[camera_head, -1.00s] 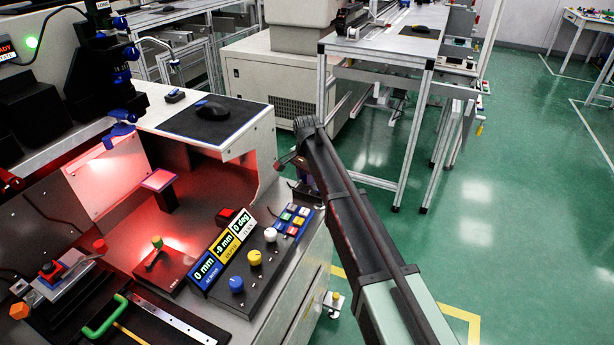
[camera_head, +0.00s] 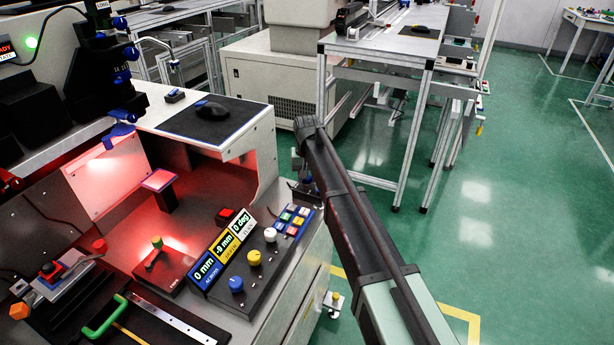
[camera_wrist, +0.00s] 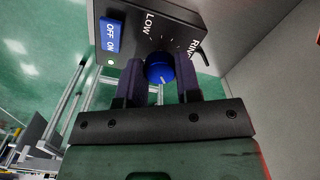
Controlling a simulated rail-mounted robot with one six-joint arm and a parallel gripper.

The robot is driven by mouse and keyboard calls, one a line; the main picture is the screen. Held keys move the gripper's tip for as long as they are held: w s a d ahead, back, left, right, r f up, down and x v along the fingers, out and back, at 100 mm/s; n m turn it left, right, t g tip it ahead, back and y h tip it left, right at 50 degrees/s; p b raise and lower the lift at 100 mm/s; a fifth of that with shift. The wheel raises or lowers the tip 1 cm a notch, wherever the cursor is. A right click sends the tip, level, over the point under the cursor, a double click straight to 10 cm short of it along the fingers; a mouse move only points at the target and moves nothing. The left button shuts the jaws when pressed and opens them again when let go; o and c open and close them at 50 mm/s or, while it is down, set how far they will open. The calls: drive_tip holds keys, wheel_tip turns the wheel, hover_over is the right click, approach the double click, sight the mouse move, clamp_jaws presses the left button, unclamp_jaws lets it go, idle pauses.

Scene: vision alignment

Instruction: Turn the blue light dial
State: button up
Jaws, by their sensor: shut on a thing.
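The blue light dial (camera_wrist: 158,70) sits on a dark control box (camera_wrist: 150,38) in the wrist view. The box face carries the words LOW and RING and a blue OFF/ON switch (camera_wrist: 110,36) with a green lamp below it. My gripper (camera_wrist: 160,80) has one dark finger on each side of the dial and is shut on it. A pale pointer mark shows on the lower part of the dial.
In the head view, a panel with a separate blue knob (camera_head: 236,284), a yellow knob (camera_head: 254,258) and a white knob (camera_head: 270,235) stands on the machine's front. A black mouse (camera_head: 211,110) lies on a mat. Open green floor lies to the right.

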drive_tip(key=n, duration=0.6)
drive_tip(key=shift+n, duration=0.3)
idle(0.4)
drive_tip(key=o, duration=0.9)
drive_tip(key=shift+r, duration=0.1)
wheel_tip(320, 180, up, 11)
drive_tip(key=p, duration=1.1)
drive_tip(key=shift+f, duration=0.2)
